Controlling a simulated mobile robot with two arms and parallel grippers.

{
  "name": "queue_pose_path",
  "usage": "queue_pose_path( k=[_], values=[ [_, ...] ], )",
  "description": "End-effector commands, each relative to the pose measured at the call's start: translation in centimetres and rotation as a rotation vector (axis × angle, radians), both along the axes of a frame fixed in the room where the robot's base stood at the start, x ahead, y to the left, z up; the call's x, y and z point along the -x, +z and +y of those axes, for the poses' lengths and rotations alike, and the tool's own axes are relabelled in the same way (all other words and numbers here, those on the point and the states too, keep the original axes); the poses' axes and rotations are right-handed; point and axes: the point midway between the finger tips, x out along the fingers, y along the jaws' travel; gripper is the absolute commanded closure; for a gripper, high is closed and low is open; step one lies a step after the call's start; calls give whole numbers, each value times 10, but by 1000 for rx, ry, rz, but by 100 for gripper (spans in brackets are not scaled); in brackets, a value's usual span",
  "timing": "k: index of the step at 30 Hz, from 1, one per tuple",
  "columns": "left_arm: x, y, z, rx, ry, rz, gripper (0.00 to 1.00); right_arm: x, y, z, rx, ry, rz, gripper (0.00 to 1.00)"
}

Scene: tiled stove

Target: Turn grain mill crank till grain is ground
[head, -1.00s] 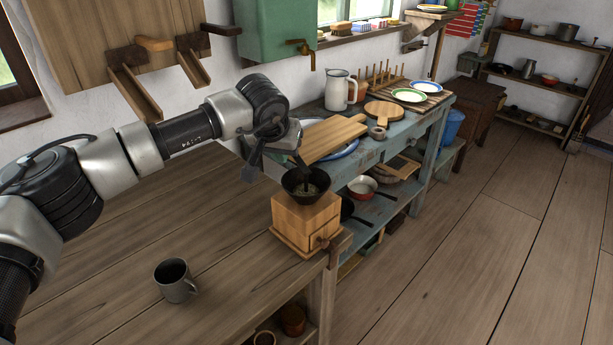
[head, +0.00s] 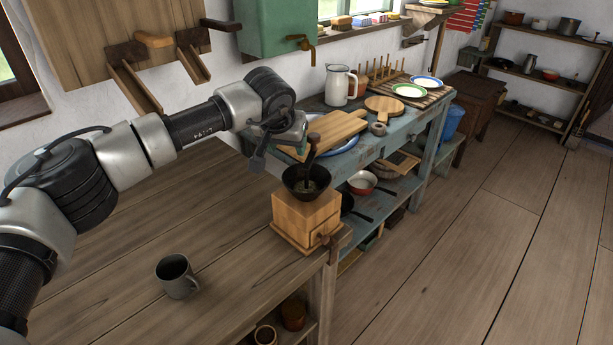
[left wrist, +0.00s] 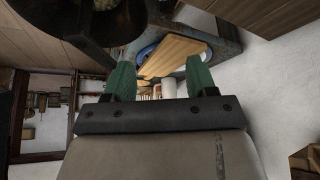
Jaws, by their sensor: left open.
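The grain mill (head: 306,219) is a wooden box with a dark funnel (head: 300,190) on top, at the right corner of the wooden table. Some grain shows inside the funnel in the head view and at the top left of the left wrist view (left wrist: 90,6). The dark crank (head: 311,153) rises above the funnel. My left gripper (head: 287,141) is just left of the crank, above and behind the funnel. In the left wrist view its two green fingers (left wrist: 161,80) are apart with nothing held between them. My right gripper is out of view.
A grey mug (head: 175,277) stands on the table (head: 110,290), left of the mill. Behind the mill, a blue bench (head: 400,135) holds a cutting board (head: 335,132), a white jug (head: 338,88) and plates. The table's middle is clear.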

Motion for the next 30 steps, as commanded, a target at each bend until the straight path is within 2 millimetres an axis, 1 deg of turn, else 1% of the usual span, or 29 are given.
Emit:
queue_pose_path(
  k=[1,6,8,17,20,30],
  values=[
    [0,0,0,0,-1,0,35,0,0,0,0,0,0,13],
    [0,0,0,0,-1,0,9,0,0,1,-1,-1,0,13],
    [0,0,0,0,-1,0,0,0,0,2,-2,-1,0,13],
    [0,3,0,0,-1,0,0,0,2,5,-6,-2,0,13],
    [0,10,0,1,-1,-1,0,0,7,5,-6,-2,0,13],
    [0,45,0,0,0,-1,0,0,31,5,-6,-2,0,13]
  ],
)
